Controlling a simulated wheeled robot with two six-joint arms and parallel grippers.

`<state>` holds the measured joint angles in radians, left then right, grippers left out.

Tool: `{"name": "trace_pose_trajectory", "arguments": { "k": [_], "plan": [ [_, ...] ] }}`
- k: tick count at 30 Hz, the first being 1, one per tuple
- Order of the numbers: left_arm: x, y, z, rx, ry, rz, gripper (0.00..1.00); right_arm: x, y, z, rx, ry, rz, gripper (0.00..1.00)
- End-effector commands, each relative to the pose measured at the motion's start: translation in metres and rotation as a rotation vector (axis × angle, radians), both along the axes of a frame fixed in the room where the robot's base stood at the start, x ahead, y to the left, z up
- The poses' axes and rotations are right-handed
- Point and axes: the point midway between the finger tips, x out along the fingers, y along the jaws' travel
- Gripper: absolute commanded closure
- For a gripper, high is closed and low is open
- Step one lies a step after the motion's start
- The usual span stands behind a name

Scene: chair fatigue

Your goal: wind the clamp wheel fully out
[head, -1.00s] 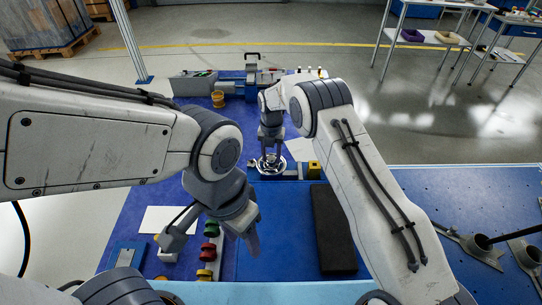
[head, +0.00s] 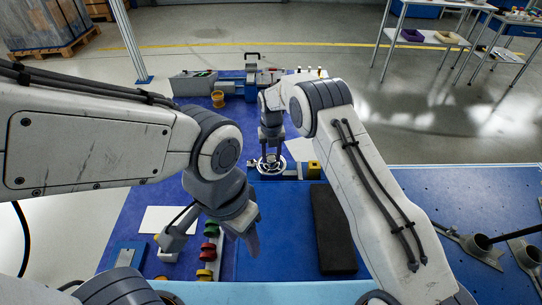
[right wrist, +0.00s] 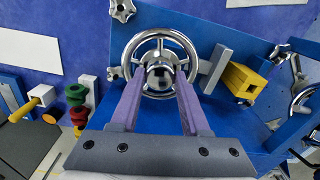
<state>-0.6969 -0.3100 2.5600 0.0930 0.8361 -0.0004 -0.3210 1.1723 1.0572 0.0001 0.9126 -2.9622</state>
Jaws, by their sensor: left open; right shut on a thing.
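The clamp wheel (right wrist: 183,41) is a shiny chrome handwheel with spokes and a central hub, mounted on a blue fixture. It also shows in the head view (head: 281,165), below my right gripper. My right gripper (right wrist: 160,88) points at the wheel, its two purple fingers reaching to either side of the hub; the exact contact at the fingertips is hard to see. In the head view my right gripper (head: 270,154) comes down onto the wheel from above. My left gripper (head: 211,240) is open and empty above the table's left part, well short of the wheel.
Red, green and yellow knobs (head: 210,248) stand below my left gripper. A black pad (head: 333,228) lies right of centre. A yellow block (right wrist: 245,80) and a grey bar sit right of the wheel. Grey metal parts (head: 478,248) lie at the far right.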

Motion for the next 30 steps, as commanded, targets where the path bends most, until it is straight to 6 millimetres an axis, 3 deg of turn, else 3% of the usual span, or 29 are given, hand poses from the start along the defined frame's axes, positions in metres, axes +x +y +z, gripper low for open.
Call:
{"name": "trace_pose_trajectory", "arguments": {
  "k": [4, 5, 6, 7, 19, 30],
  "plan": [
    [0.000, 0.000, 0.000, 0.000, 0.000, 0.000, 0.50, 0.001, 0.000, 0.002, 0.002, -0.005, -0.001, 1.00],
    [0.000, 0.000, 0.000, 0.000, 0.000, 0.000, 0.50, 0.001, 0.000, 0.002, 0.002, -0.005, -0.001, 0.47],
    [0.000, 0.000, 0.000, 0.000, 0.000, 0.000, 0.50, 0.001, 0.000, 0.002, 0.001, -0.005, -0.001, 0.31],
    [0.000, 0.000, 0.000, 0.000, 0.000, 0.000, 0.50, 0.001, 0.000, 0.002, 0.001, -0.004, -0.001, 0.24],
    [0.000, 0.000, 0.000, 0.000, 0.000, 0.000, 0.50, 0.001, 0.000, 0.007, 0.000, -0.002, -0.002, 0.24],
    [0.000, 0.000, 0.000, 0.000, 0.000, 0.000, 0.50, 0.001, 0.000, 0.075, 0.002, -0.006, -0.002, 0.24]
  ]
}}
